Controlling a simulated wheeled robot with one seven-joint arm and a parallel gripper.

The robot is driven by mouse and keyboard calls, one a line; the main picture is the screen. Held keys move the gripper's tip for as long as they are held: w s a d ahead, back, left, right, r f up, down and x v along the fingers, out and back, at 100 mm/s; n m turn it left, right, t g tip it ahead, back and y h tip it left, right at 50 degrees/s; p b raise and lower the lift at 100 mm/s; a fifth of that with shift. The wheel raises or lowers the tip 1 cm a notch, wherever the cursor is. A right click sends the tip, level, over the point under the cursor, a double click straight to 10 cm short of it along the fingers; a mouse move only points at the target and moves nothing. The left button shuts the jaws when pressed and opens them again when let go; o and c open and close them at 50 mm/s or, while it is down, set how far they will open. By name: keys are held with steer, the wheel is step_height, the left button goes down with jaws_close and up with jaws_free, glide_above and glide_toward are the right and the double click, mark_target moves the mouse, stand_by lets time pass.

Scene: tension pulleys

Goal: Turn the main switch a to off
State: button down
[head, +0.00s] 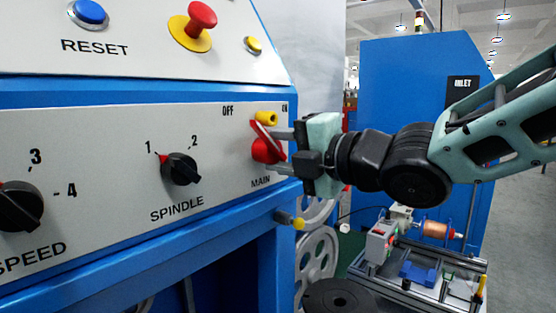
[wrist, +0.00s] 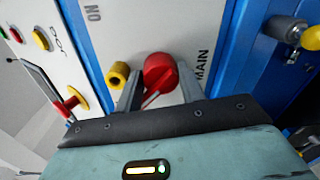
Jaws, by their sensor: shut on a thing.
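The main switch (head: 264,150) is a red rotary knob with a white line, above the word MAIN on the grey panel. In the head view its handle leans up and left, toward the OFF label (head: 228,111). The ON label is at the upper right. My gripper (head: 280,151) comes in from the right, its two fingers on either side of the red handle, and is shut on it. In the wrist view the red knob (wrist: 160,70) sits between the fingers (wrist: 160,90), with the white line slanting down-left. The OFF label is hidden there.
A yellow peg (head: 266,118) stands just above the switch, close to the upper finger; it also shows in the wrist view (wrist: 118,75). The spindle knob (head: 181,169) is to the left. A grey stub with a yellow tip (head: 290,220) sticks out below the panel.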

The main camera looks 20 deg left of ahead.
steer(key=shift+s+f, duration=0.15)
steer(key=c, duration=0.9)
jaws_free()
steer(key=shift+a, duration=0.1)
steer(key=shift+d, duration=0.2)
